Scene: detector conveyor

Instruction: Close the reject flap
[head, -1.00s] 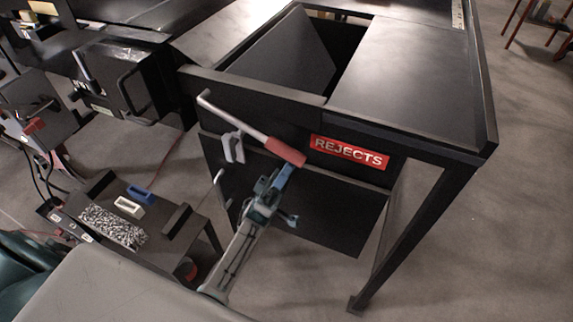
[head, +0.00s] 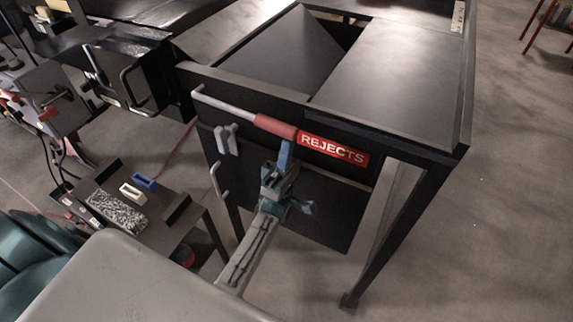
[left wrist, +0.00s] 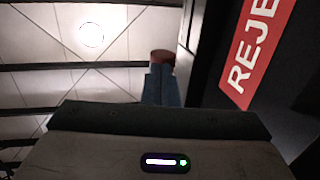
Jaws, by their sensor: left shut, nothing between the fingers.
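The reject flap (head: 285,55) is a dark tilted panel in the opening of the black reject bin's top, with a dark gap beside its right edge. On the bin's front is a lever (head: 225,103) with a red grip (head: 275,127), its grip end sloping slightly down to the right. My left gripper (head: 286,150) is shut and empty, its blue fingertips just under the grip's right end, seemingly touching it. In the left wrist view the fingers (left wrist: 161,84) point at the red grip's end (left wrist: 162,57). My right gripper is not in view.
A red REJECTS sign (head: 333,150) is just right of the fingertips, on the bin's front. A low dark stand (head: 165,230) with small parts is at left.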

